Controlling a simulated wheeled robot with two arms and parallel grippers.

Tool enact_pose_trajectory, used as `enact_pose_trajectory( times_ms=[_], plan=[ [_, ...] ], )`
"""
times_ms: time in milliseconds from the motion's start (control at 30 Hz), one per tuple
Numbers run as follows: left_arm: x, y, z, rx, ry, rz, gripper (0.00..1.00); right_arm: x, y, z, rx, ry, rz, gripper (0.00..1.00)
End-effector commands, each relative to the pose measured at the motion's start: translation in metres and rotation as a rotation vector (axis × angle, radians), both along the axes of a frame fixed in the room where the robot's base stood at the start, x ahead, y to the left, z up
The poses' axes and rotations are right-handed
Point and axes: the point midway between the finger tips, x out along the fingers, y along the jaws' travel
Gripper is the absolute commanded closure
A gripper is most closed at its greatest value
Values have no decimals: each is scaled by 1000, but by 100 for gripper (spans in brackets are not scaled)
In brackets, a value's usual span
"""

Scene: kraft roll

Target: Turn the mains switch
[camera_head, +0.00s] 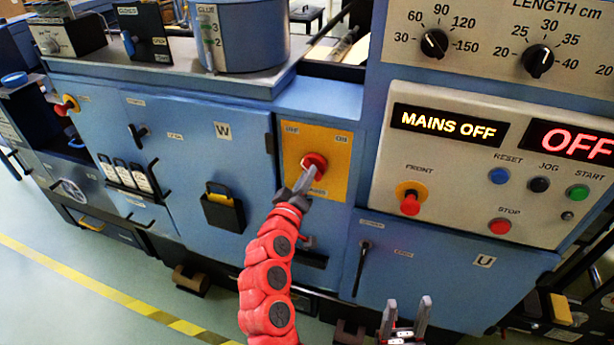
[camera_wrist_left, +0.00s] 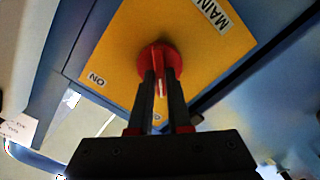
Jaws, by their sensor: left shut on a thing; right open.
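The mains switch (camera_head: 313,163) is a red rotary knob on a yellow plate (camera_head: 333,143) on the blue machine front, with OFF and ON labels at the plate's upper corners. In the left wrist view the red knob (camera_wrist_left: 158,62) sits between the fingers of my left gripper (camera_wrist_left: 162,85), which is shut on its handle. In the head view my left gripper (camera_head: 305,180) reaches the knob from below and hides part of it. The display (camera_head: 444,124) reads MAINS OFF. My right gripper (camera_head: 406,318) is open and empty at the bottom, apart from the machine.
Right of the switch is a control panel (camera_head: 395,150) with a red FRONT button (camera_head: 410,203), RESET, JOG, START and STOP buttons, and a display reading OFF (camera_head: 570,143). A black lever handle (camera_head: 361,265) is below. A padlock-like black holder (camera_head: 223,210) hangs on the left door.

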Motion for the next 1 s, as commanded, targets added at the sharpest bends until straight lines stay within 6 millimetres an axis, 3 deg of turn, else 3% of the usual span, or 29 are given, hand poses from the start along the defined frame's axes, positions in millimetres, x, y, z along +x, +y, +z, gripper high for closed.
enact_pose_trajectory(
  times_ms=[233,267,433,767,1000],
  plan=[
    [0,0,0,-2,1,0,100,0,0,0,0,0,0,47],
    [0,0,0,-1,0,0,82,0,0,0,0,0,0,47],
    [0,0,0,-1,0,0,54,0,0,0,0,0,0,47],
    [-2,0,0,0,0,0,54,0,0,-1,0,0,0,47],
    [-28,8,-3,-1,1,-1,54,0,0,-6,0,0,0,47]
  ],
)
